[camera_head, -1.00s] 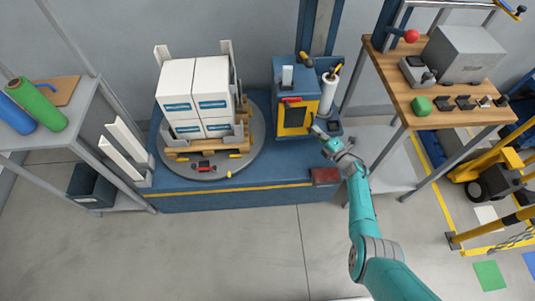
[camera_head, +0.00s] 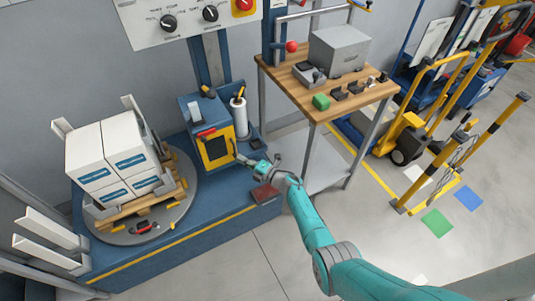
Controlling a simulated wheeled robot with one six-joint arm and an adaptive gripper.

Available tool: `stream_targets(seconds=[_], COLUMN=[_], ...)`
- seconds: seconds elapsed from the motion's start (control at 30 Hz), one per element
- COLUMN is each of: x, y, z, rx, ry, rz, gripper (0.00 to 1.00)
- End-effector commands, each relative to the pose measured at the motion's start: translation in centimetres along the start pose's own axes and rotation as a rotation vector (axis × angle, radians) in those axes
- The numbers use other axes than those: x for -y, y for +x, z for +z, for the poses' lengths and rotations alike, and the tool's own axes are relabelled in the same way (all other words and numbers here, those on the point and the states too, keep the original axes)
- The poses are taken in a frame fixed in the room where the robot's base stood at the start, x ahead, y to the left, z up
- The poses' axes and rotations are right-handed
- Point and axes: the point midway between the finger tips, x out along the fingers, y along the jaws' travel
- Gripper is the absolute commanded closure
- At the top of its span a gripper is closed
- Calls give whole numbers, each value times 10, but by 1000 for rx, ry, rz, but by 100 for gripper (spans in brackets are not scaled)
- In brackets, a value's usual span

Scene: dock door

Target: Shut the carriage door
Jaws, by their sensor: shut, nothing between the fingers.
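The stretch-wrapper carriage (camera_head: 186,112) is a blue box at the foot of the mast, on the blue machine base. Its door (camera_head: 217,148) is a yellow-framed panel with a dark middle, on the front side of the carriage. I cannot tell whether it sits flush or stands slightly ajar. My gripper (camera_head: 243,160) is shut and empty. Its fingertips are close to the right edge of the door; I cannot tell whether they touch it.
A turntable (camera_head: 128,237) with white boxes (camera_head: 105,160) on a pallet is at left. A dark red block (camera_head: 265,193) lies on the base edge below my wrist. A wooden-topped bench (camera_head: 330,92) stands at right. The front floor is clear.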

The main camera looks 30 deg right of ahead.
Motion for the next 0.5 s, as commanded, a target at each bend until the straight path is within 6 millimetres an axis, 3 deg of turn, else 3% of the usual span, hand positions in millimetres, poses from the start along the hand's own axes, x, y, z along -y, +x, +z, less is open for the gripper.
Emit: stream_targets(seconds=[0.5], x=[2], y=[-26], z=[65], rx=[3], ry=[4], rz=[-4], gripper=[100])
